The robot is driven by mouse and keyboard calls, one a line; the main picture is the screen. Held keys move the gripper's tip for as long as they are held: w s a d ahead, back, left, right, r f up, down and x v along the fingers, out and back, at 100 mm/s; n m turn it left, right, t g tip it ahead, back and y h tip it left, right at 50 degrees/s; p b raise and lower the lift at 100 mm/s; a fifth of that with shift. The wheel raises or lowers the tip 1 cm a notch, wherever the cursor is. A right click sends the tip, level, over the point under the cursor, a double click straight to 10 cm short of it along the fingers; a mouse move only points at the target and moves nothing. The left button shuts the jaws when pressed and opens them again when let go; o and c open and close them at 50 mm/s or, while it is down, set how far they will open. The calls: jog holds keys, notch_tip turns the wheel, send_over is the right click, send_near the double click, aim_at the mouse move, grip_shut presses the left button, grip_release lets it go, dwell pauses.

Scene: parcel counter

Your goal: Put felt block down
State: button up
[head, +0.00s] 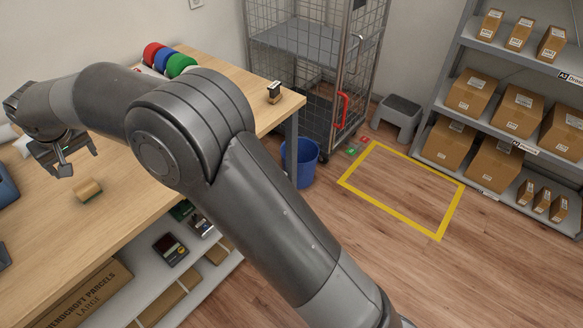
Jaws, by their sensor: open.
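A small tan block with a darker underside (88,190), which looks like the felt block, rests on the wooden counter (50,240) at the left. My gripper (66,170) is above and slightly left of the block, open and empty, with its fingers apart from it. My arm covers the middle of the counter.
Red, blue and green rolls (166,60) and a small dark stamp-like item (274,92) are at the counter's back. A blue bin (300,162) stands by the counter's corner. A wire cage trolley (335,80), a grey step stool (397,117) and a parcel shelf (455,165) stand behind.

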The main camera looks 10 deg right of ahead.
jog(key=w+d+r+m, duration=0.1)
jog(key=w+d+r, duration=0.1)
jog(key=d+r, duration=0.5)
jog(key=w+d+r+m, duration=0.1)
jog(key=w+d+r, duration=0.1)
jog(key=d, duration=0.9)
jog(key=s+d+r+m+t+h, duration=0.1)
jog(key=s+d+r, duration=0.1)
jog(key=d, duration=0.7)
jog(key=s+d+r+m+t+h, duration=0.1)
jog(key=d+r, duration=0.2)
jog(key=d, duration=0.7)
jog(key=s+d+f+m, duration=0.2)
jog(key=s+d+f, duration=0.1)
jog(key=s+d, duration=0.7)
jog(key=s+d+f+m+h, duration=0.1)
jog(key=s+d+f+m, duration=0.1)
jog(key=s+d, duration=0.9)
jog(key=d+f, duration=0.1)
jog(key=d, duration=0.1)
jog(key=shift+d+f+m, duration=0.15)
jog(key=shift+d+m, duration=0.25)
